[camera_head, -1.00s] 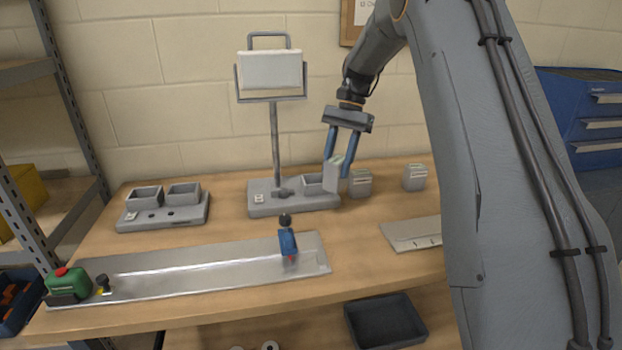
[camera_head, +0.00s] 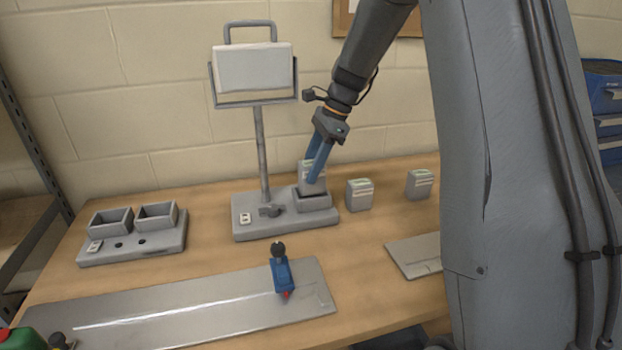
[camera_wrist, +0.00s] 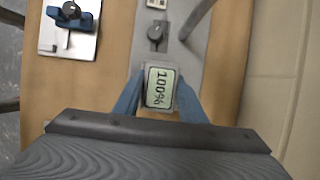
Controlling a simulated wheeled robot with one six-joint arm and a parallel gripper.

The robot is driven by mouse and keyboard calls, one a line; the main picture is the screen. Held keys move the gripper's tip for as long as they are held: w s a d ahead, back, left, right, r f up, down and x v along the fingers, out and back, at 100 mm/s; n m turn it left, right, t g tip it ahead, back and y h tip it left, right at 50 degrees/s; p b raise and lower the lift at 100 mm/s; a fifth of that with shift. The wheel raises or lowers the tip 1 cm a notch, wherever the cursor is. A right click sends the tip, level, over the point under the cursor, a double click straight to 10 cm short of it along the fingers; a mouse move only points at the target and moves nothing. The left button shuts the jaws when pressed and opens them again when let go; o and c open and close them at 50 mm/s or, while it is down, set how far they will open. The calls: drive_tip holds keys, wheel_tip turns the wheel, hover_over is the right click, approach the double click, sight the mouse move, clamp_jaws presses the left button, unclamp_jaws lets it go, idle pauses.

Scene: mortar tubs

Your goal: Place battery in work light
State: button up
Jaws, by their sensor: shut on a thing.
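The work light has a white lamp panel (camera_head: 254,68) on a post, and its grey base (camera_head: 249,222) stands on the bench. A socket (camera_head: 315,200) sits at the right of that base. My gripper (camera_head: 314,178) is shut on a grey battery (camera_head: 308,174), upright at the socket's opening. Its lower end is hidden by the socket's rim, so I cannot tell how deep it sits. Two similar batteries stand to the right, one near (camera_head: 359,194) and one farther (camera_head: 419,184).
A grey charger (camera_head: 135,245) with two empty bays stands at the left. A metal plate (camera_head: 190,308) with a blue tool (camera_head: 281,275) lies in front. Another flat plate (camera_head: 415,253) lies at the right. Bare bench lies between the work light and the front plate.

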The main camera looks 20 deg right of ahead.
drive_tip(key=shift+f+p, duration=0.4)
drive_tip(key=shift+f, duration=1.5)
drive_tip(key=shift+f, duration=0.1)
drive_tip(key=o, duration=1.4)
drive_tip(key=b+v, duration=0.3)
drive_tip(key=v, duration=0.9)
drive_tip(key=s+a+f+n+h, duration=0.1)
drive_tip(key=s+f+n, duration=0.4)
drive_tip(key=s, duration=0.3)
drive_tip(key=s+a+f+n+h, duration=0.2)
drive_tip(key=s+f+n, duration=0.3)
drive_tip(key=s+n, duration=0.2)
drive_tip(key=s+a+f+n+t+h, duration=0.1)
drive_tip(key=s+f+n, duration=0.4)
drive_tip(key=s, duration=0.6)
drive_tip(key=shift+s+a+f+n, duration=0.1)
drive_tip(key=shift+a+n, duration=0.2)
drive_tip(key=shift+n, duration=0.3)
